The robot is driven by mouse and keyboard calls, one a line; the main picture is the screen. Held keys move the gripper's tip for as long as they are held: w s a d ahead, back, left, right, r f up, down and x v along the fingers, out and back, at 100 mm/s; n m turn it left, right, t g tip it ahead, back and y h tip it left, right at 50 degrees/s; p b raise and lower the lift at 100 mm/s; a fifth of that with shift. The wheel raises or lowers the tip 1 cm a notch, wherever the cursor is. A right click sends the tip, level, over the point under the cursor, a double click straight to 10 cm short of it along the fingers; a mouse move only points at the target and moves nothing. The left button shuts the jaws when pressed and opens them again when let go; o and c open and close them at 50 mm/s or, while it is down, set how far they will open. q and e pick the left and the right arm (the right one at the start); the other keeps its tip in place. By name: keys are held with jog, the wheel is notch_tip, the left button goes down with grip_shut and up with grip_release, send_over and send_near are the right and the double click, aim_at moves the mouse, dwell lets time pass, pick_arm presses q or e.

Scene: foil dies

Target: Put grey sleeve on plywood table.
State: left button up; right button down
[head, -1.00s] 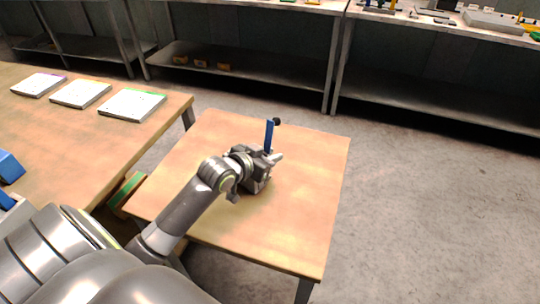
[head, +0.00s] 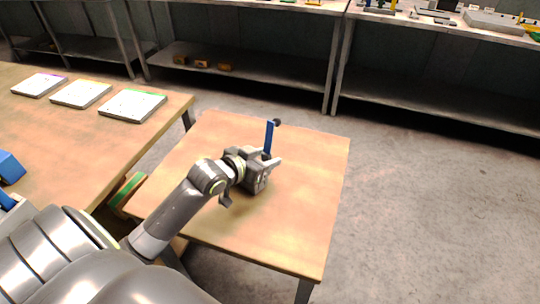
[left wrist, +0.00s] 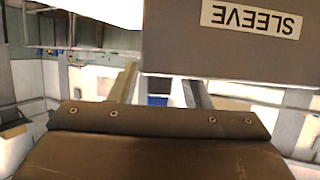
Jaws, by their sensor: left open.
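The grey sleeve (left wrist: 215,45) fills the upper right of the left wrist view as a large grey face. It bears a white label with SLEEVE upside down. It covers the far part of one finger of my left gripper (left wrist: 162,88); whether it touches the fingers I cannot tell. In the head view I cannot separate the sleeve from the grey gripper parts. My left gripper (head: 272,162) is open over the plywood table (head: 310,210), beside a blue upright piece with a dark knob (head: 269,138). My right gripper is not in view.
A longer wooden table (head: 60,150) at the left bears several white panels, one of them here (head: 132,105), and a blue block (head: 10,167). Grey shelving (head: 260,80) stands at the back. The plywood table's right and front parts are clear, with open floor to its right.

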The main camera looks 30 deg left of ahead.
pick_arm(q)
jog(key=p+v, duration=0.1)
jog(key=v, duration=0.8)
jog(key=shift+s, duration=0.3)
jog(key=shift+a, duration=0.1)
